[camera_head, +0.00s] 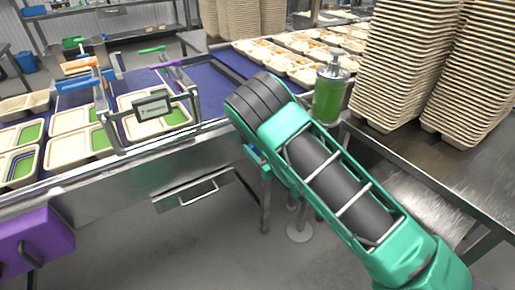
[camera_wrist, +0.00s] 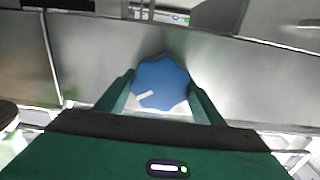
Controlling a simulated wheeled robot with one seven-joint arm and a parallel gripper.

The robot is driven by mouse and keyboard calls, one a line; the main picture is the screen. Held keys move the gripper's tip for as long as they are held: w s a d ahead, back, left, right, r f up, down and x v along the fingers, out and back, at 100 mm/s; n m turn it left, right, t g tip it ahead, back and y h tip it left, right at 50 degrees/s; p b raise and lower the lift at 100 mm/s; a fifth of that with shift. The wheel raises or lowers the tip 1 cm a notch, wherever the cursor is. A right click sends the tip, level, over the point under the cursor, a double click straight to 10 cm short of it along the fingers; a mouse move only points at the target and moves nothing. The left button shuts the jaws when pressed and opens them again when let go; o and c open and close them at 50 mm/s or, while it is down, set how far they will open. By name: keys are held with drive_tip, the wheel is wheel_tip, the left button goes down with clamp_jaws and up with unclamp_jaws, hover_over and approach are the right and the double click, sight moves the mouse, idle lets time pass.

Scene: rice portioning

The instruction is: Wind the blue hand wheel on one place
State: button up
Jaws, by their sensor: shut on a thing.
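The blue hand wheel (camera_wrist: 162,82) shows in the wrist view, a round knob with a scalloped edge and a pale pointer mark toward its lower left. It sits in front of a grey metal panel. My gripper (camera_wrist: 160,98) is shut on the wheel, with one green finger on each side of it. The wheel and the fingertips are hidden behind the arm there.
A conveyor with a blue belt (camera_head: 205,82) carries several beige trays, under a metal frame with a small display (camera_head: 152,106). A purple box (camera_head: 35,243) hangs at the lower left.

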drive_tip(key=m, duration=0.6)
drive_tip(key=shift+d+f, duration=0.15)
drive_tip(key=shift+d, duration=0.05)
drive_tip(key=shift+m, duration=0.3)
drive_tip(key=o, duration=1)
drive_tip(key=shift+w, duration=0.1)
drive_tip(key=shift+o, duration=0.2)
drive_tip(key=v, duration=1)
drive_tip(key=shift+s+d, duration=0.3)
